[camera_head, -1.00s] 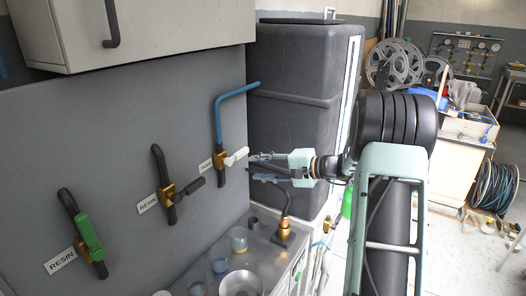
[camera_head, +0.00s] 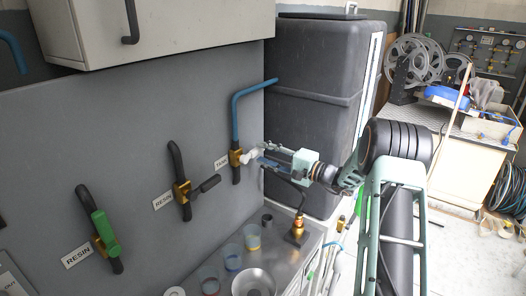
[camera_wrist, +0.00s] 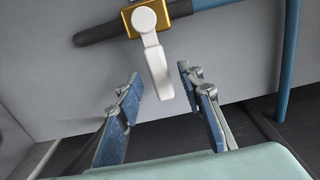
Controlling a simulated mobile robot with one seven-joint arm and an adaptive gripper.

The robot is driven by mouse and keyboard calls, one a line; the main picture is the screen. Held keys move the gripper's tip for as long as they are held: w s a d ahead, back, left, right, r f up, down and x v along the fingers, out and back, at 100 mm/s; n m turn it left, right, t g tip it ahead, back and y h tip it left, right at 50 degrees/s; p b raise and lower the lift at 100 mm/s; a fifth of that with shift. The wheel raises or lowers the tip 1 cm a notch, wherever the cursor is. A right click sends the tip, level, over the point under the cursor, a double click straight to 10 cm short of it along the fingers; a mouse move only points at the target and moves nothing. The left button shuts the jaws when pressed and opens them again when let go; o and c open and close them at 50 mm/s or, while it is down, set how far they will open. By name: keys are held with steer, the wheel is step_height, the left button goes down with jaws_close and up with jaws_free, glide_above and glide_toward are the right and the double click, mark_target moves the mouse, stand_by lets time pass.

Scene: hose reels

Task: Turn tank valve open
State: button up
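The tank valve is a brass body (camera_head: 236,158) on the blue pipe, beside a small label, with a white lever (camera_head: 250,155) sticking out toward my gripper. In the wrist view the brass body (camera_wrist: 176,12) is at the top and the white lever (camera_wrist: 158,72) hangs down from it. My gripper (camera_head: 265,154) is open at the lever. I see a gap on both sides. The black tank (camera_head: 315,110) stands behind.
Two resin valves, one with a black lever (camera_head: 207,186) and one with a green lever (camera_head: 104,230), are on the panel to the left. Cups (camera_head: 232,256) and a metal bowl (camera_head: 254,284) stand on the counter below. A brass fitting (camera_head: 297,230) with a hose rises under my gripper.

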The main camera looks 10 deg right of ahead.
steer(key=shift+w+a, duration=0.4)
jaws_close()
